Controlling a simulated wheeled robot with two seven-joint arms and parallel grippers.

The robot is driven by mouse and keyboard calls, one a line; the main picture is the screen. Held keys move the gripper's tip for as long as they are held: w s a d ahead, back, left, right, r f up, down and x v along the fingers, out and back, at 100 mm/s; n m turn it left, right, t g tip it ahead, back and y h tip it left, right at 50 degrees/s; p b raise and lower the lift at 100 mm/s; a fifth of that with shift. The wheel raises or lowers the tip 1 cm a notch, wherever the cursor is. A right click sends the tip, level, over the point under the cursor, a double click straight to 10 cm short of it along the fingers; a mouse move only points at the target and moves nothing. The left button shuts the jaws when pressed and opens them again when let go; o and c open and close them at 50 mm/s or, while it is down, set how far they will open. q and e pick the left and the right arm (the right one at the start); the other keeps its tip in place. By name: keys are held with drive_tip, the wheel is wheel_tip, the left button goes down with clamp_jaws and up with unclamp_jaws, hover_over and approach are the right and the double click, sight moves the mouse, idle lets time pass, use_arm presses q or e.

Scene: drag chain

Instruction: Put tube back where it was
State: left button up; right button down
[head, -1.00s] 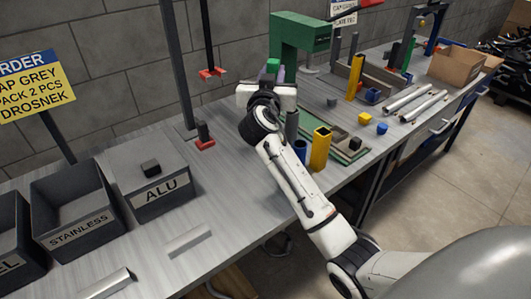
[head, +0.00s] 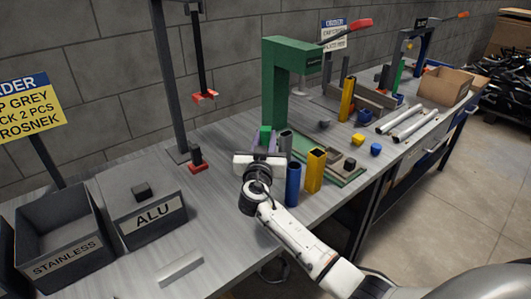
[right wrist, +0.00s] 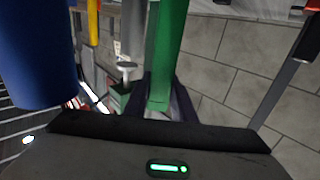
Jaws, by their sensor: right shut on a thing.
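My right gripper (head: 265,143) is shut on a green tube, whose top (head: 265,133) shows between the fingers, in front of the green press. In the right wrist view the green tube (right wrist: 166,55) stands out lengthwise between the dark fingers (right wrist: 164,105). A blue tube (head: 293,185) stands upright just right of the gripper; it also shows large in the right wrist view (right wrist: 38,55). A yellow tube (head: 314,171) stands beside it, and a grey tube (head: 286,142) is behind. The green tube's lower end is hidden in the head view. My left gripper is not in view.
The green press (head: 290,60) rises behind the gripper. Several tubes (head: 400,120) lie at right. The table front left of the gripper is mostly clear.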

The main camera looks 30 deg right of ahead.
wheel_tip(320, 180, down, 4)
drive_tip(key=shift+r, duration=0.1)
drive_tip(key=c, duration=1.5)
unclamp_jaws()
